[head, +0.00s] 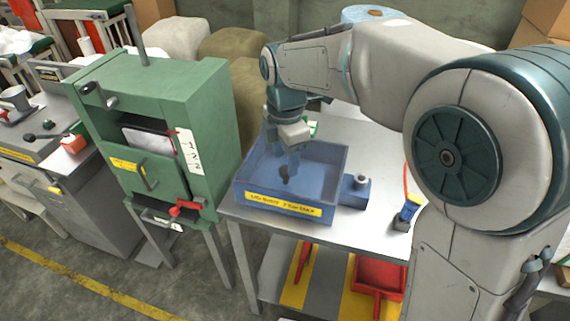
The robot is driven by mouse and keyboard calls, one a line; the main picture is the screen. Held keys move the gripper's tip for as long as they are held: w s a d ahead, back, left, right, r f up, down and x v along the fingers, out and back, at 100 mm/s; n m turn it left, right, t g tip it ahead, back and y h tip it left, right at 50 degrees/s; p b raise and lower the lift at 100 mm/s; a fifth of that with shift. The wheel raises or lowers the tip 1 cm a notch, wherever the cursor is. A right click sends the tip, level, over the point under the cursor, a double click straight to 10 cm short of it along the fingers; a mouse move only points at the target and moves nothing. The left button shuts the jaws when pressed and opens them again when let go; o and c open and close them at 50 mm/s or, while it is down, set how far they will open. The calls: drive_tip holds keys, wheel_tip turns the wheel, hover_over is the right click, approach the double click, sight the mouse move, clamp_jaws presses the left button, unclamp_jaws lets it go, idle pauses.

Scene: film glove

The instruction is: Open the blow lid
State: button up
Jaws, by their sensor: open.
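Whether the fingers touch the lid is unclear.
A green cabinet (207,92) with levers and a red handle (186,207) stands close on the left. A small blue block (355,190) sits right of the box. A blue-and-yellow tool (407,213) lies farther right. Red items (377,277) lie on the lower shelf.

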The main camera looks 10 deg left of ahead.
sight(285, 169)
drive_tip(key=shift+f, duration=1.6)
